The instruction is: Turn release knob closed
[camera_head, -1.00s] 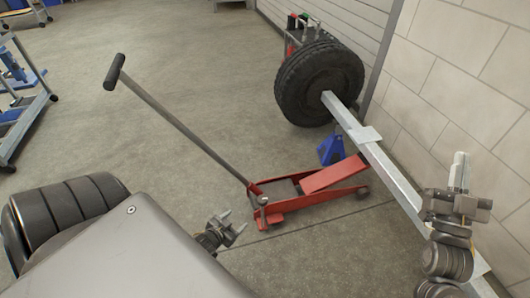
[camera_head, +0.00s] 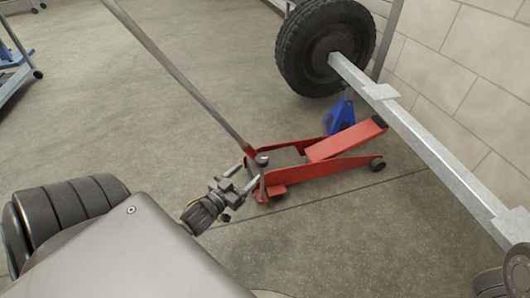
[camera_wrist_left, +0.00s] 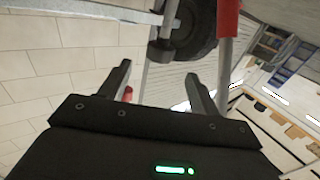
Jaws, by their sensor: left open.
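The red floor jack (camera_head: 320,172) stands on the floor with its long grey handle (camera_head: 180,75) leaning up to the left. A small grey round knob (camera_head: 262,160) sits at the handle's base; I take it to be the release knob. My left gripper (camera_head: 249,174) is open just left of the knob, its fingers pointing at the jack's rear end. I cannot tell whether a finger touches it. In the left wrist view the two fingers (camera_wrist_left: 160,85) are apart, with nothing visibly gripped. The knob is not clear there.
A tyre (camera_head: 326,47) is on the grey trailer beam (camera_head: 430,145), which runs down the right side. A blue jack stand (camera_head: 340,115) stands behind the jack. The floor in front of the jack is clear.

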